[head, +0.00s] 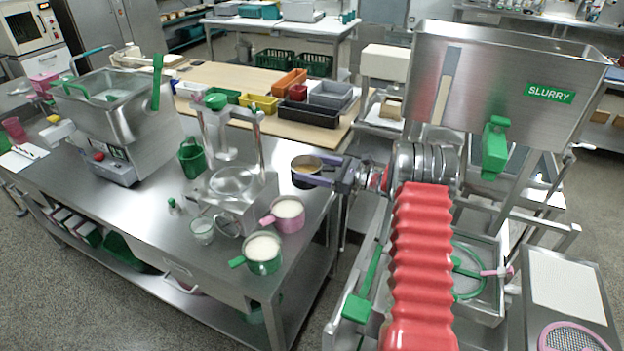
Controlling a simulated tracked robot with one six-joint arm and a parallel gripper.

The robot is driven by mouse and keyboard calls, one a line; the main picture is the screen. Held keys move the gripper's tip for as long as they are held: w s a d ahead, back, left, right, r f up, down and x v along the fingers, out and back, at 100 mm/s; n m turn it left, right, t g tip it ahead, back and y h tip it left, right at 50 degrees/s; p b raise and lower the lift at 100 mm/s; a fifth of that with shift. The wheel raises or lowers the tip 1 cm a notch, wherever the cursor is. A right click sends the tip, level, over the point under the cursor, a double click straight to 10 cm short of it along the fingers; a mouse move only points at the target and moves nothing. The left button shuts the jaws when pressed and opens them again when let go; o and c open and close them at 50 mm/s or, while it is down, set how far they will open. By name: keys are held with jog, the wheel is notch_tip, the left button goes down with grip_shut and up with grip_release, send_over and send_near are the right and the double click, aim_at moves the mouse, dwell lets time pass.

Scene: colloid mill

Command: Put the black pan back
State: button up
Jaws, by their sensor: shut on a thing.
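The black pan (304,164) is a small, dark, round vessel with a tan-brown inside. It is in the middle of the head view, at the right end of the steel bench (130,205). My gripper (314,171) reaches in from the right and is shut on the pan, with its purple-grey fingers on either side. The pan looks roughly level and appears held above the bench edge. I cannot tell its exact height. The fingers hide part of its side.
A pink pan (288,214) and a green pan (263,252), both with pale contents, stand near the bench's front right corner. A glass cup (202,230) and a steel stand (238,190) are close by. The slurry hopper (500,85) rises at right.

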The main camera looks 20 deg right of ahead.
jog(key=shift+f, duration=0.15)
jog(key=shift+f, duration=1.85)
jog(key=shift+f, duration=0.65)
jog(key=o, duration=1.4)
jog(key=shift+c, duration=0.2)
jog(key=shift+r, duration=0.1)
